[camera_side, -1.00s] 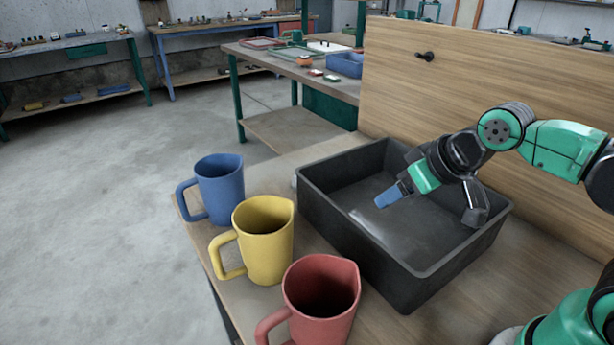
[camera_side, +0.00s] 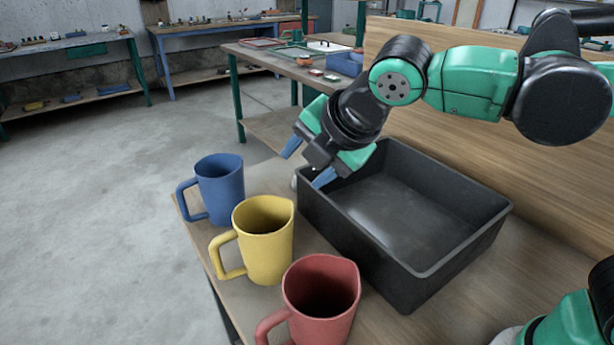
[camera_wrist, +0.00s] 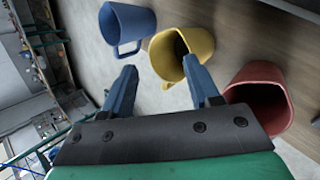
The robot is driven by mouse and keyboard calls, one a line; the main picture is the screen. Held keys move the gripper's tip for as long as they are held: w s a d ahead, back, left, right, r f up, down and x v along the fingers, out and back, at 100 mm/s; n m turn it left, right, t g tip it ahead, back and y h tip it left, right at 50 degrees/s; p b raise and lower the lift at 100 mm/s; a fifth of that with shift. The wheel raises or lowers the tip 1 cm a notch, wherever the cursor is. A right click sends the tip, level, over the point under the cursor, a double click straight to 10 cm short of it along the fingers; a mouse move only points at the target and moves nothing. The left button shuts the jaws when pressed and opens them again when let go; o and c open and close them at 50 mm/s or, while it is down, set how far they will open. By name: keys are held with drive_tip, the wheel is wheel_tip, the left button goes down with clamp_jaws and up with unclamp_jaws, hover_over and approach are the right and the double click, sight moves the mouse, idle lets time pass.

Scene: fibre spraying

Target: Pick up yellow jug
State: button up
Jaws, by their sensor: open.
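The yellow jug (camera_side: 264,243) stands upright on the wooden table, between the blue jug (camera_side: 219,188) and the red jug (camera_side: 320,302). Its handle points left in the side view. My gripper (camera_side: 306,165) is open and empty, above and behind the yellow jug, over the tray's near-left corner. In the wrist view, the yellow jug (camera_wrist: 172,57) lies beyond my open fingers (camera_wrist: 160,85), partly covered by the right finger. The blue jug (camera_wrist: 122,22) is at upper left and the red jug (camera_wrist: 262,98) at right in that view.
An empty black tray (camera_side: 440,262) stands right of the jugs, and a wooden panel (camera_side: 490,130) rises behind it. The table's left edge runs close by the jugs. A second workbench (camera_side: 285,125) with items stands farther back.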

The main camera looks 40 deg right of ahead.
drive_tip(key=a+f+n+t+y, duration=0.1)
drive_tip(key=a+n, duration=1.1)
drive_tip(key=n, duration=0.4)
approach(220, 268)
drive_tip(key=x, duration=0.4)
drive_tip(key=shift+m, duration=0.3)
drive_tip(key=shift+x, duration=2.5)
clamp_jaws()
